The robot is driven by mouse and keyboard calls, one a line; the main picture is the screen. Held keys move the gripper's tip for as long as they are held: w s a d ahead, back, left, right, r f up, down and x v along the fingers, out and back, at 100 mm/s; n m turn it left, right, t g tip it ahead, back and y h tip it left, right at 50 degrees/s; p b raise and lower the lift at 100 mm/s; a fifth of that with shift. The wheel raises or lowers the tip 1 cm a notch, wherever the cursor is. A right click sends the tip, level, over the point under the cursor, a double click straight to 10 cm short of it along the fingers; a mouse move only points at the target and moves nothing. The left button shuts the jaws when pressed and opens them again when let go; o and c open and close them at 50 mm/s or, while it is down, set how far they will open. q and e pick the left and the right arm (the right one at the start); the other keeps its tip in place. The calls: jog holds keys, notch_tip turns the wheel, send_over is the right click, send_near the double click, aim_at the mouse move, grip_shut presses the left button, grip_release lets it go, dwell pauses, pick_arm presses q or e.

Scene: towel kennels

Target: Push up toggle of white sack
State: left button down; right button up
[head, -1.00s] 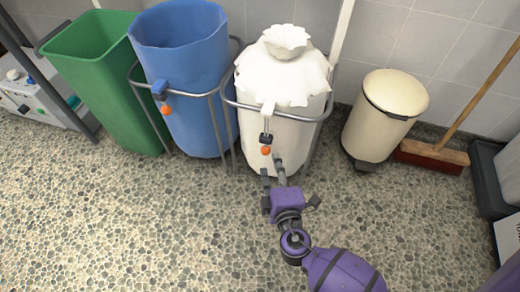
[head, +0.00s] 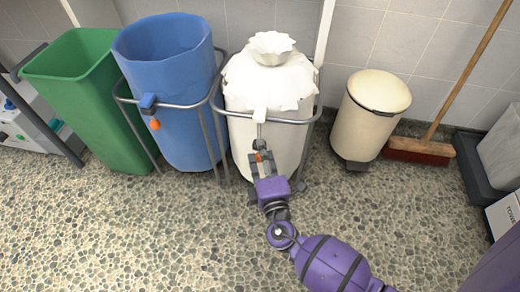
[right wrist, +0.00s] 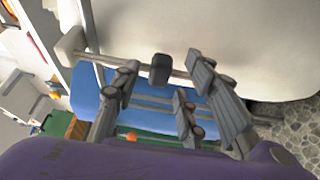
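The white sack (head: 270,85) stands in its metal rack with its top gathered. A white clip (head: 260,115) sits on the rack's front, and a cord hangs down from it. The dark toggle (head: 260,145) is on this cord, with an orange end (head: 258,156) below it. My right gripper (head: 262,161) is at the cord's lower part, its fingers either side of the orange end. In the right wrist view, the fingers (right wrist: 155,88) are apart and the dark toggle (right wrist: 160,68) shows between and just beyond the tips. Contact is not clear. My left gripper is out of view.
A blue sack (head: 172,95) in a rack and a green bin (head: 95,105) stand to the left. A cream pedal bin (head: 368,115) and a broom (head: 420,150) stand to the right. The pebbled floor (head: 130,230) in front is clear.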

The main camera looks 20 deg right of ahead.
jog(key=shift+x, duration=1)
grip_shut()
